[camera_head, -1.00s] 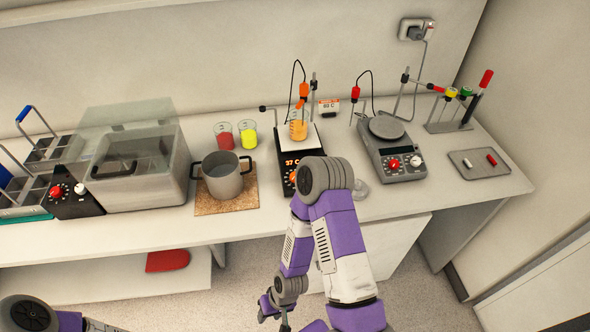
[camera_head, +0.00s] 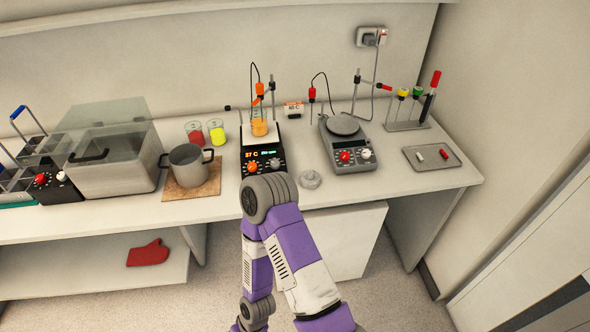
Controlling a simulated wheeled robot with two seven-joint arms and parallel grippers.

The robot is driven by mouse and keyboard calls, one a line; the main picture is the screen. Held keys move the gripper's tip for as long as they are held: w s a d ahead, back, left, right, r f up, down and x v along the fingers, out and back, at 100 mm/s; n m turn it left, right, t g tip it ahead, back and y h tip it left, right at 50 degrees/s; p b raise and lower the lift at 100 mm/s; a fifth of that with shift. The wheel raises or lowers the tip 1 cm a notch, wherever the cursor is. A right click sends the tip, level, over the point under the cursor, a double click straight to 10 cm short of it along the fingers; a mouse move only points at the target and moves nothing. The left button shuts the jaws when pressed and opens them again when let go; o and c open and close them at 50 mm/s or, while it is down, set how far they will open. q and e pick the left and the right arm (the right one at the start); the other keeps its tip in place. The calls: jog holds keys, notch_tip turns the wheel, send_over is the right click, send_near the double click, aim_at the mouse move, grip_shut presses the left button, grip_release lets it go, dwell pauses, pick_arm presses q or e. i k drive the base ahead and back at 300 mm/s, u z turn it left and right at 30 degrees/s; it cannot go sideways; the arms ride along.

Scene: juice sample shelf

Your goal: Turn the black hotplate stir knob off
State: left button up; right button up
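The black hotplate (camera_head: 281,146) stands near the middle of the bench, with a lit front display that reads 37 C. An orange knob (camera_head: 252,167) and a second, darker knob (camera_head: 275,163) are on its front panel. I cannot tell which way either points. A beaker of orange liquid (camera_head: 259,126) stands on its white top plate. My arm reaches up from the bottom of the view, its rounded grey joint just in front of the hotplate's front edge. Neither of my grippers shows.
A small clear dish (camera_head: 310,180) lies between the hotplates. A metal pot (camera_head: 188,172) on a cork mat stands to the left. The bench front around the dish is clear.

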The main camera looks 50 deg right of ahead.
aim_at(275, 163)
jog(key=z, duration=0.8)
jog(key=i, duration=0.3)
